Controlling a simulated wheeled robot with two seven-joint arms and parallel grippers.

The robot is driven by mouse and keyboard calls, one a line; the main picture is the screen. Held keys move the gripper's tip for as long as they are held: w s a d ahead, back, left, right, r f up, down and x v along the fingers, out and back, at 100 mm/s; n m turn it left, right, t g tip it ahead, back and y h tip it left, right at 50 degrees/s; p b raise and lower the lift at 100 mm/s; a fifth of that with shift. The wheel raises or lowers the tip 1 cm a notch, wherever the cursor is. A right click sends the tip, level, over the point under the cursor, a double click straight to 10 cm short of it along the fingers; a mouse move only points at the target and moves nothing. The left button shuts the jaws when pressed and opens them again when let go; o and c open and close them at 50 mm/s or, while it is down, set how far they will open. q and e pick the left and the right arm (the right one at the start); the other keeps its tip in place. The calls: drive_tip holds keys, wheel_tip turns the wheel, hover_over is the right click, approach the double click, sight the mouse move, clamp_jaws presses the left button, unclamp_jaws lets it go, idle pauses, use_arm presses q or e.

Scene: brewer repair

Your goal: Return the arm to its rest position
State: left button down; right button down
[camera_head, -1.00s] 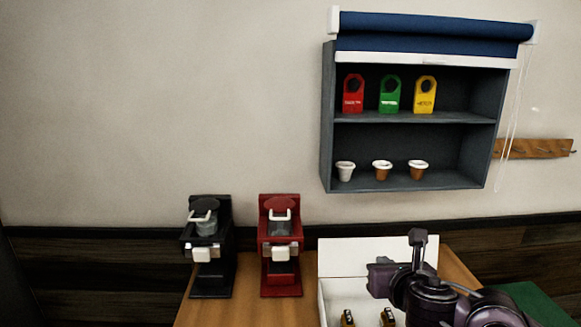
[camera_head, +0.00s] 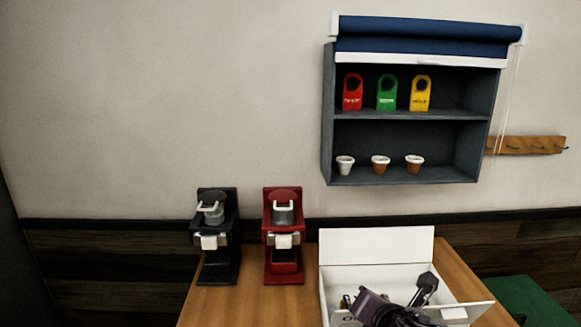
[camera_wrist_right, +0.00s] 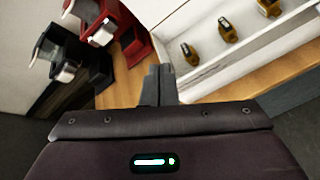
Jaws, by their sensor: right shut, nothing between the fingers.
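My right gripper (camera_wrist_right: 158,85) shows in the right wrist view with its two fingers together and nothing between them. It is over the front of the table area, with the brewers to its upper left and the white box to its upper right. In the head view my right arm (camera_head: 385,312), purple and black, is low in the picture, in front of the open white box (camera_head: 375,245). It hides part of the box's inside. Its fingertips are not clear in the head view. My left gripper is not in view.
A black brewer (camera_head: 216,260) and a red brewer (camera_head: 283,262) stand on the wooden table (camera_head: 455,262). Several small brown parts (camera_wrist_right: 227,30) sit in the box. A wall cabinet (camera_head: 410,120) holds three coloured tags and three cups. A green surface (camera_head: 530,300) is at right.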

drive_tip(key=s+d+f+m+g, duration=0.2)
drive_tip(key=s+f+m+g, duration=0.3)
drive_tip(key=s+f+m, duration=0.55)
drive_tip(key=s+d+f+m+g, duration=0.2)
drive_tip(key=s+f+m+g, duration=0.3)
drive_tip(key=s+m, duration=0.95)
wheel_tip(320, 180, down, 33)
drive_tip(key=m+b, duration=0.2)
drive_tip(key=m, duration=0.1)
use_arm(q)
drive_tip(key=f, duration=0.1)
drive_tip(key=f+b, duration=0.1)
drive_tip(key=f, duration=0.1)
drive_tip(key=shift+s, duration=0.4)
use_arm(e)
drive_tip(key=s+d+f, duration=0.1)
drive_tip(key=s+f, duration=0.8)
drive_tip(key=s, duration=0.1)
drive_tip(key=s+d+f+g, duration=0.1)
drive_tip(key=s+d+f, duration=0.1)
drive_tip(key=s+f, duration=0.7)
drive_tip(key=shift+s+d+f+n+g+h, duration=0.3)
drive_tip(key=shift+s+f, duration=0.1)
drive_tip(key=shift+f, duration=0.3)
